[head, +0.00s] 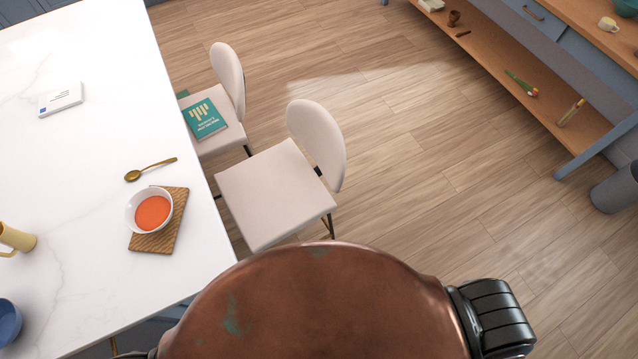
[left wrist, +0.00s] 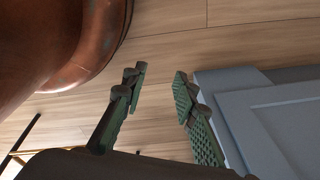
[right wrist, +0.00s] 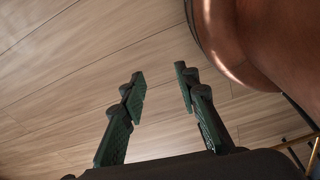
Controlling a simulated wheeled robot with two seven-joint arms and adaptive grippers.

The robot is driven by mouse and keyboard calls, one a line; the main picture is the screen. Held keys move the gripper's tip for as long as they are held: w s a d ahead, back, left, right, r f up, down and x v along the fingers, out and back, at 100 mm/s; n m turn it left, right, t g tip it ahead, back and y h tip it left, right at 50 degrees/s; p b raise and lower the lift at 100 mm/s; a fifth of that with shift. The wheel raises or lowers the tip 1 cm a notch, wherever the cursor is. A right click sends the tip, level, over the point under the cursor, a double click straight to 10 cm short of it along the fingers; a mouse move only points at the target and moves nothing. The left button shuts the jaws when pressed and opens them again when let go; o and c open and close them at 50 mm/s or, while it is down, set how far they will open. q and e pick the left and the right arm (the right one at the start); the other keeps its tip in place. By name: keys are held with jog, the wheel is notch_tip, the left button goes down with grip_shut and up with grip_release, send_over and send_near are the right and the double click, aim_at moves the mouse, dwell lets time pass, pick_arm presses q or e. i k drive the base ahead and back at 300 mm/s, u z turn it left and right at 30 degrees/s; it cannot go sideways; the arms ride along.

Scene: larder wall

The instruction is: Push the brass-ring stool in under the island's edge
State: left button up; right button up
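Two cream stools with rounded backs stand at the right side of the white marble-topped island (head: 75,190). The nearer stool (head: 268,190) has an empty seat beside the island's edge, with its back on the right; a bit of brass shows low by its dark leg. The farther stool (head: 232,75) carries a teal book (head: 205,118); its lower legs are hidden. Brass bars show at the edge of the left wrist view (left wrist: 22,146) and the right wrist view (right wrist: 308,150). My left gripper (left wrist: 160,80) and right gripper (right wrist: 159,78) are open and empty, both outside the head view.
A white bowl of orange soup (head: 153,211) on a wooden board, a spoon (head: 150,169) and a white box (head: 60,99) lie on the island. A blue-grey panel (left wrist: 275,120) is close to my left gripper. Wooden floor right of the stools is clear up to a shelf unit (head: 550,110).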

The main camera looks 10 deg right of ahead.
aim_at(272, 194)
jog(key=k, duration=0.3)
jog(key=u, duration=3.85)
jog(key=k, duration=2.85)
jog(key=z, duration=1.6)
